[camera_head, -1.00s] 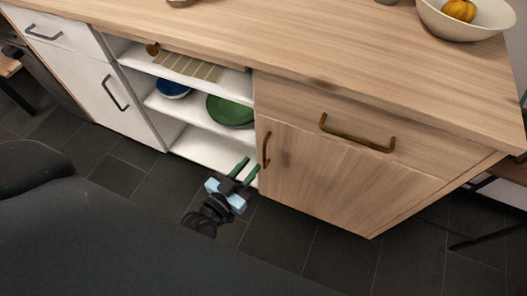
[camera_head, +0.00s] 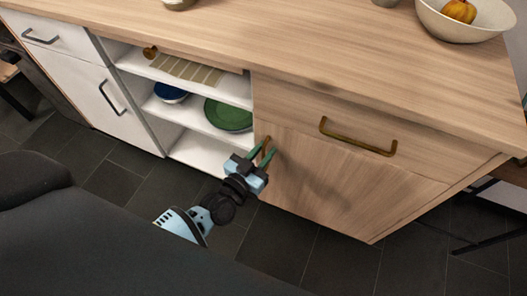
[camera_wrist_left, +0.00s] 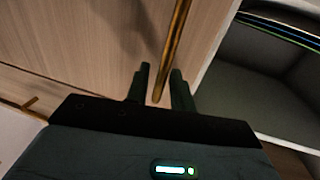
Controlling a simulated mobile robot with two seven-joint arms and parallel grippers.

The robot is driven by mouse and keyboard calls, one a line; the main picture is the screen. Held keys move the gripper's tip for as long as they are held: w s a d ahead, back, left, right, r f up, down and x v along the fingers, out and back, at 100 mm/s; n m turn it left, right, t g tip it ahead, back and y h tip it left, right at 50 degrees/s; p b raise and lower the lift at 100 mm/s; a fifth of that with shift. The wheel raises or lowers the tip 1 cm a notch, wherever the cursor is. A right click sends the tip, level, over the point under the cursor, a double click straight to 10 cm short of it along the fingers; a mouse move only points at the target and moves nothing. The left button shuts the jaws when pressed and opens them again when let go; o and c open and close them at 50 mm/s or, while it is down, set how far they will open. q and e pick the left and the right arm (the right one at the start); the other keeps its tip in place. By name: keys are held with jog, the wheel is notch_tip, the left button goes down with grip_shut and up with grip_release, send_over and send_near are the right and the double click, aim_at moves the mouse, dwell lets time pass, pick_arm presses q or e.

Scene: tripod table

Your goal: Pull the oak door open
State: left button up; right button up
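The oak door (camera_head: 325,185) is the wood-grained lower right cabinet front, and it looks shut. Its brass bar handle (camera_head: 265,148) is upright near the door's left edge, partly hidden by my gripper. My left gripper (camera_head: 262,153) is at the handle, its green fingers pointing toward the door. In the left wrist view the two fingers (camera_wrist_left: 161,75) stand apart, with the brass handle (camera_wrist_left: 174,50) running down between them. A gap shows beside the bar, so the fingers do not appear shut on it. My right gripper is not in view.
An oak drawer (camera_head: 350,120) with a brass handle is above the door. Open white shelves (camera_head: 200,148) with a green plate (camera_head: 228,115) and blue bowl (camera_head: 170,92) are to the left. Dark floor tiles (camera_head: 290,240) in front are clear.

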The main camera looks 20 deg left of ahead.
pick_arm(q)
jog(key=shift+c, duration=0.2)
grip_shut()
